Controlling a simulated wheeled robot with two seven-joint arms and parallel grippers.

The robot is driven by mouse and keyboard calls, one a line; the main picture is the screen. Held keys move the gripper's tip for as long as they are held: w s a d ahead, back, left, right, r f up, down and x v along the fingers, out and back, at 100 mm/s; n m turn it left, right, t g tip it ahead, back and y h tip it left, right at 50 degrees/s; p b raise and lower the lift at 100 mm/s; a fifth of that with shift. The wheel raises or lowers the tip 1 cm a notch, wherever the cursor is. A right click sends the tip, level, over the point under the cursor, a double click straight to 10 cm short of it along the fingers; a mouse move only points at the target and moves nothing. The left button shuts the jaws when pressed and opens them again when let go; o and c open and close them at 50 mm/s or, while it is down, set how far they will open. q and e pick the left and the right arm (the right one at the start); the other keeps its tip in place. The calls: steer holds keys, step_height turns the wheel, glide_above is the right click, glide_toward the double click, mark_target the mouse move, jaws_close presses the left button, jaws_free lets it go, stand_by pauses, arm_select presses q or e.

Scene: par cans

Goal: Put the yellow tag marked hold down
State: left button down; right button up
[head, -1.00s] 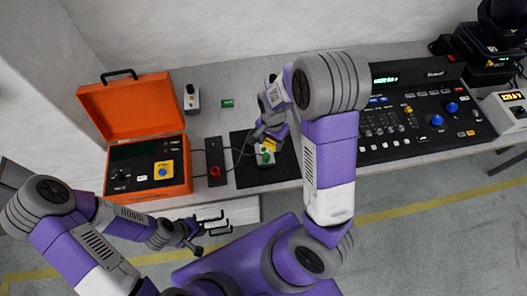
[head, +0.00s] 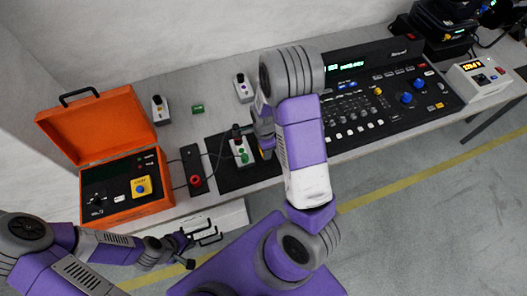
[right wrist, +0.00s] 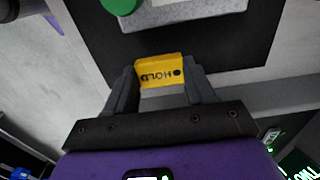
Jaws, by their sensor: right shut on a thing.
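The yellow tag (right wrist: 158,71) marked HOLD is between the jaws of my right gripper (right wrist: 160,78) in the right wrist view. The lettering is upside down there. In the head view only a sliver of yellow (head: 266,154) shows beside my right gripper (head: 262,135), mostly hidden by my arm. The tag is just right of a pale control box (head: 241,154) with a green button, over the black mat (head: 226,178). Whether the tag touches the mat is unclear. My left gripper (head: 208,236) is open and empty near the table's front edge.
An open orange case (head: 120,211) stands at the left, with a black box with a red button (head: 194,169) beside it. Small boxes (head: 160,109) (head: 243,87) and a green block (head: 198,109) stand behind. A mixing console (head: 385,105) fills the right.

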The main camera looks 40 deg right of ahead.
steer(key=shift+f, duration=1.4)
steer(key=shift+f+b, duration=0.1)
steer(key=shift+b, duration=0.25)
steer(key=o, duration=1)
step_height(320, 180, up, 12)
steer(key=p, duration=0.3)
steer(key=shift+p, duration=0.35)
